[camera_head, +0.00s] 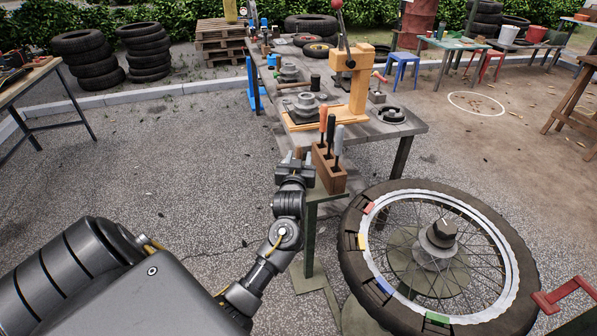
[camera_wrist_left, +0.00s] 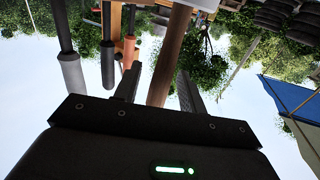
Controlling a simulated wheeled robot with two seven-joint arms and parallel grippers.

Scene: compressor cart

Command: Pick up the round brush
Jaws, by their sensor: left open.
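A wooden block (camera_head: 330,172) on a small green stand holds upright tools with orange (camera_head: 323,117), black (camera_head: 331,130) and grey (camera_head: 338,143) handles. My left gripper (camera_head: 297,158) is at the block's left side, pointing away from me. In the left wrist view, which looks upside down, a brown wooden handle (camera_wrist_left: 169,55) runs between the two open fingers, with a visible gap on each side. It may be the round brush; its bristles do not show. The grey handle (camera_wrist_left: 71,68) and black handle (camera_wrist_left: 107,62) stand left of the fingers there. My right gripper is not in view.
A spoked wheel with a black tyre (camera_head: 352,262) lies close at the right of the block. Behind the block, a long workbench (camera_head: 408,127) carries an orange press (camera_head: 358,85) and metal parts. A red bar (camera_head: 565,293) juts in at the lower right. Open paving lies at the left.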

